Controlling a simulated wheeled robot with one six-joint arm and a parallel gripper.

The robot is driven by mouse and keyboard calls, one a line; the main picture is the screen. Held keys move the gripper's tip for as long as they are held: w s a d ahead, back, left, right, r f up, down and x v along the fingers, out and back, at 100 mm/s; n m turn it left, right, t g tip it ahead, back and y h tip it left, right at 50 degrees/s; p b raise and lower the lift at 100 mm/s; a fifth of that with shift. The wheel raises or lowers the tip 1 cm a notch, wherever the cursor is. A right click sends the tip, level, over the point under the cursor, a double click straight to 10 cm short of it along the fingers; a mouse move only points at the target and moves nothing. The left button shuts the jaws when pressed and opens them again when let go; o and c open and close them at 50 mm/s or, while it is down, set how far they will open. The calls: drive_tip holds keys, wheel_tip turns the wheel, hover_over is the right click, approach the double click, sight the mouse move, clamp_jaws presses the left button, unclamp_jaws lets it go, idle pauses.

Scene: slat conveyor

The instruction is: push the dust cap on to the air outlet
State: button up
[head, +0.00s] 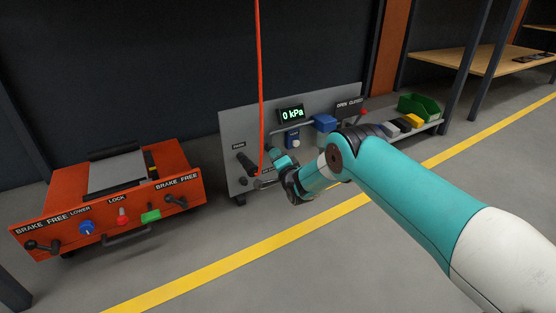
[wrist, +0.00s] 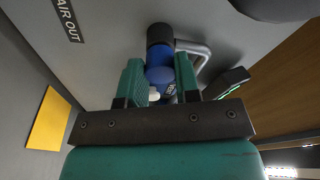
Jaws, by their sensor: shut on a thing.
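I cannot tell how far the cap sits on the outlet. An AIR OUT label (wrist: 68,20) is on the grey panel to the left. In the head view my gripper (head: 270,170) is at the panel's lower front, and the cap is not clearly visible there.
The grey panel (head: 228,130) carries a 0 kPa display (head: 291,114). A red hose (head: 260,80) hangs in front of it. A bent metal handle (wrist: 205,52) is close to the right finger. An orange brake unit (head: 185,160) stands left; a green bin (head: 420,106) stands right.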

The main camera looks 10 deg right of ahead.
drive_tip(key=o, duration=1)
